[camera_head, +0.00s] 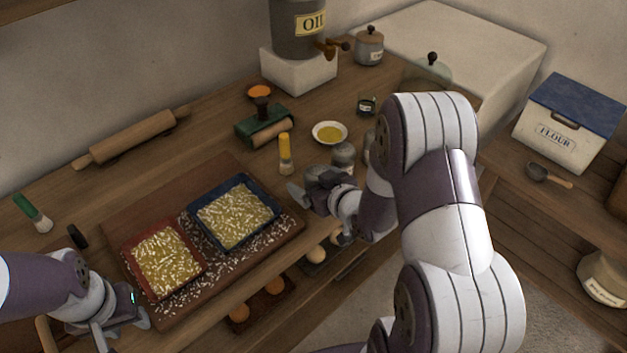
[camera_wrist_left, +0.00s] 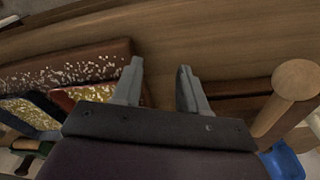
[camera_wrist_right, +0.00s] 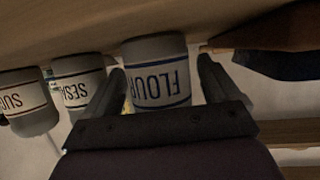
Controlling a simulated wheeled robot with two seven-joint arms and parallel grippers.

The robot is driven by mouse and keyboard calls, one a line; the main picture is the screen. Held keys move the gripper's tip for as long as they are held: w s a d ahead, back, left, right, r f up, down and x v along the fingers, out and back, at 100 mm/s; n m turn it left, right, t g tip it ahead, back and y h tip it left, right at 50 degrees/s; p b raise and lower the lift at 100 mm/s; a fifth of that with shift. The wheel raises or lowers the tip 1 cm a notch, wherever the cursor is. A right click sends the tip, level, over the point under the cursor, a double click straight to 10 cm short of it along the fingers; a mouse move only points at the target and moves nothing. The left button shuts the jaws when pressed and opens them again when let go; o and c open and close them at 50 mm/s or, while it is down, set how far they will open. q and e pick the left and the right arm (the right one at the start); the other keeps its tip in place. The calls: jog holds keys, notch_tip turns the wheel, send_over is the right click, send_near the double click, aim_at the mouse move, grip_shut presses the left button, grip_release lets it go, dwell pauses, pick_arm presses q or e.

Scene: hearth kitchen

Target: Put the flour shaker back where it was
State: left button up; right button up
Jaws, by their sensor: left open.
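The flour shaker (camera_wrist_right: 157,65), a pale jar with a blue-lettered FLOUR label, appears upside down in the right wrist view, between the fingers of my right gripper (camera_wrist_right: 160,88). A gap shows on its right side. My right gripper is open around or just before it; the depth is hard to tell. In the head view, a grey-lidded shaker (camera_head: 344,155) stands just behind my right gripper (camera_head: 302,192), its label unreadable. My left gripper (camera_wrist_left: 158,85) is open and empty by the table's front edge near the red tray.
The sesame shaker (camera_wrist_right: 78,80) and sugar shaker (camera_wrist_right: 27,100) stand beside the flour shaker. A blue tray (camera_head: 195,237) and a red tray (camera_head: 148,297) sit on a brown board (camera_head: 120,212). A yellow-handled brush (camera_head: 285,150) and oil bowl (camera_head: 316,127) lie beyond my right gripper.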

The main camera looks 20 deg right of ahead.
jog(key=shift+r, duration=0.1)
pick_arm(q)
jog(key=shift+r, duration=0.25)
pick_arm(e)
jog(key=shift+s+r, duration=0.1)
jog(key=shift+r, duration=0.15)
pick_arm(q)
jog(key=shift+r+p, duration=0.65)
jog(key=shift+p, duration=0.3)
pick_arm(e)
jog(key=s+d+r+g+h, duration=0.2)
jog(key=s+d+g, duration=0.15)
jog(key=s, duration=0.65)
jog(key=s+a+m+g, duration=0.2)
jog(key=s+a+g, duration=0.5)
jog(key=a+g, duration=0.1)
pick_arm(q)
notch_tip(320, 180, up, 6)
jog(key=p, duration=0.5)
jog(key=shift+f+p, duration=0.15)
jog(key=shift+p, duration=0.15)
pick_arm(e)
notch_tip(320, 180, up, 6)
jog(key=shift+s+r, duration=0.15)
jog(key=shift+r, duration=0.1)
